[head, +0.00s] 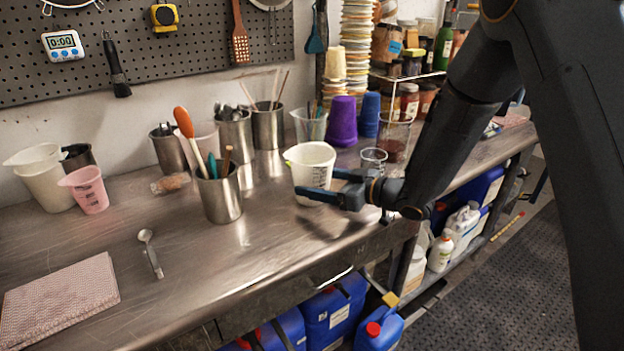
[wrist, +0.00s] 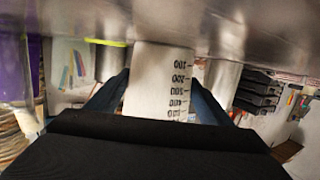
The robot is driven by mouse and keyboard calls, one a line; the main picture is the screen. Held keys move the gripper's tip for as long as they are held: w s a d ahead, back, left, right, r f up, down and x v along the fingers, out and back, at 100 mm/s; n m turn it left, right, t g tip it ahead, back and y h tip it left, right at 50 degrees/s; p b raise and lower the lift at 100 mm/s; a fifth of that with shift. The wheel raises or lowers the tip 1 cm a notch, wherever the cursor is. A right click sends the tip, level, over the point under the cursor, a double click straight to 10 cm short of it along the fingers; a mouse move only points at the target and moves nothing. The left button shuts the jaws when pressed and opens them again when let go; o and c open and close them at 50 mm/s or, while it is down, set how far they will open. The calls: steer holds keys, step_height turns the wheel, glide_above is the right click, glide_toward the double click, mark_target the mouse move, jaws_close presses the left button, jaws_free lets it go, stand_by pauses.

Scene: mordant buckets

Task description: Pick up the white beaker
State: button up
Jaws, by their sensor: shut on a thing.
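The white beaker (head: 310,157) has a pouring lip and dark markings and is upright near the front of the steel counter (head: 180,270). My gripper (head: 316,183) comes from the right and is shut on it, with a blue finger on either side of its body. In the wrist view, the picture is upside down, and the beaker (wrist: 160,85) with its black graduations sits between both fingers (wrist: 158,82). I cannot tell whether its base touches the counter.
A small clear beaker (head: 374,160) stands just right of the white beaker, behind my gripper. A steel cup of utensils (head: 220,197) stands to the left. A larger white jug (head: 40,180) and a pink jug (head: 86,190) stand far left.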

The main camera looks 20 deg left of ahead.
steer(key=shift+c, duration=1.1)
steer(key=shift+r, duration=0.1)
